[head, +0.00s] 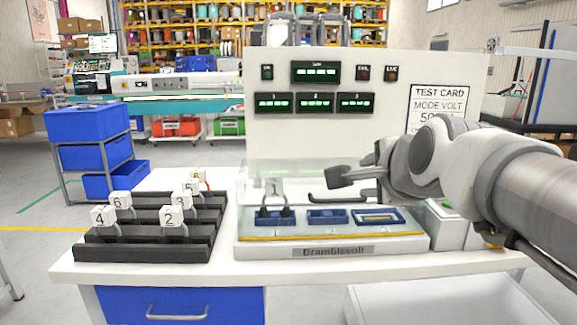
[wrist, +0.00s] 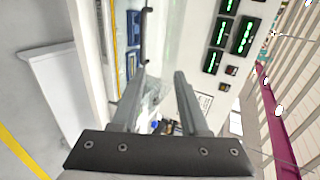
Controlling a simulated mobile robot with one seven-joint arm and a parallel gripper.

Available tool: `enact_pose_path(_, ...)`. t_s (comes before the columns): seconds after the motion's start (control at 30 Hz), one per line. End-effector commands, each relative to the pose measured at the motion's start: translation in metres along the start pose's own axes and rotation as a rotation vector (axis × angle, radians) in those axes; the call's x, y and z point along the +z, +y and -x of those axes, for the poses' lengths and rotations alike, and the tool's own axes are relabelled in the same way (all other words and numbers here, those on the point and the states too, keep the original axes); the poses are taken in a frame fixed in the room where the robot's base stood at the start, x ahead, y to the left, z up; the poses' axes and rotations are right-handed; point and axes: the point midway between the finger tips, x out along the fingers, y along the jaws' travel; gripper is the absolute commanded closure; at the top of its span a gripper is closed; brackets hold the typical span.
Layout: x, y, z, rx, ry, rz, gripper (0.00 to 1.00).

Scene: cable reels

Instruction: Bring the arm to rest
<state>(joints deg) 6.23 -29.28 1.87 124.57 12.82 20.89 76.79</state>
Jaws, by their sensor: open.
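My arm (head: 510,178) reaches in from the right in the head view, in front of the test station (head: 270,140). My gripper (head: 343,176) points left, above the station's deck and close to the dark bar handle (head: 325,199); I cannot tell if they touch. In the wrist view my gripper (wrist: 162,75) shows two grey fingers apart with nothing held between them. The dark handle (wrist: 145,38) lies beyond the left fingertip there.
A tagged cable piece (head: 275,189) stands in the left blue socket; the middle socket (head: 327,216) looks empty. A black rack (head: 145,245) holds several numbered pieces at left. Blue bins (head: 88,123) stand behind. The white table's front left (head: 75,268) is clear.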

Motion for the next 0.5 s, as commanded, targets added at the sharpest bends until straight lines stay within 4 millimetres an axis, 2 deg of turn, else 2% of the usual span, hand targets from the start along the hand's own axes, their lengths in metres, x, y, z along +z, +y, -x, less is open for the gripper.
enact_pose_path(0.2,0.0002,0.0006,0.0126,0.001,0.000,-0.001,0.56)
enact_pose_path(0.5,0.0001,0.0009,0.0131,0.001,0.000,0.000,0.56)
